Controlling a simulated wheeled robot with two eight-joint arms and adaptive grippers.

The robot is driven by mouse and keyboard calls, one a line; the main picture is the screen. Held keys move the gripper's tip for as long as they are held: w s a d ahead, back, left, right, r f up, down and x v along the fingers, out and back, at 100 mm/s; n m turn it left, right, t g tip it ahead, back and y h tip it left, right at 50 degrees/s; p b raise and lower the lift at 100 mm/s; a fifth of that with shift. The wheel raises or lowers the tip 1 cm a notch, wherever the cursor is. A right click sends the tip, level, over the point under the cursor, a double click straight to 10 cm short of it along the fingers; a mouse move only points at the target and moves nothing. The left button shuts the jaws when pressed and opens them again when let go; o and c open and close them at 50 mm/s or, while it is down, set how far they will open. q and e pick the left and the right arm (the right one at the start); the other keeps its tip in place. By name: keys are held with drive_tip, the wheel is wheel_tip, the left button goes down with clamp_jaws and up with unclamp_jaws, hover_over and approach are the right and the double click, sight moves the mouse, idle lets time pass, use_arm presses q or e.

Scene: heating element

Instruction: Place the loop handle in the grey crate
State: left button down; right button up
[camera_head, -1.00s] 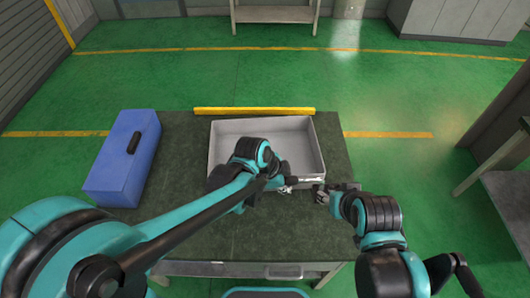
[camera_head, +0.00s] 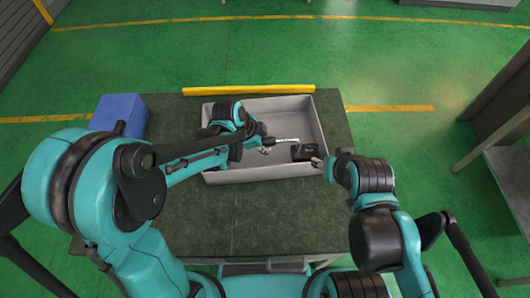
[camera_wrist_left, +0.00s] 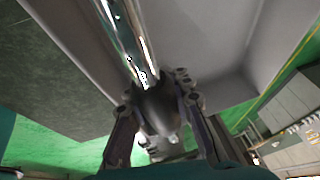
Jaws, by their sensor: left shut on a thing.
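The grey crate (camera_head: 318,122) stands on the dark table. My left gripper (camera_head: 265,143) is inside the crate's outline, shut on the shiny metal loop handle (camera_head: 287,140), which points to the right. In the left wrist view the handle (camera_wrist_left: 125,38) runs up from between the fingers of my left gripper (camera_wrist_left: 160,115) as bright bars, with the crate's grey wall (camera_wrist_left: 205,45) behind. My right gripper (camera_head: 316,161) is at the crate's right front corner. A dark block (camera_head: 303,152) lies between it and the handle; whether it belongs to the gripper is unclear.
A yellow bar (camera_head: 250,90) lies along the table's back edge behind the crate. A blue box (camera_head: 120,108) stands at the table's left, partly hidden by my left arm. The table top (camera_head: 265,220) is clear in front of the crate.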

use_arm(q)
drive_tip(key=shift+f+b, duration=0.75)
drive_tip(key=shift+f, duration=1.25)
drive_tip(key=shift+f, duration=0.15)
drive_tip(key=c, duration=1.3)
unclamp_jaws()
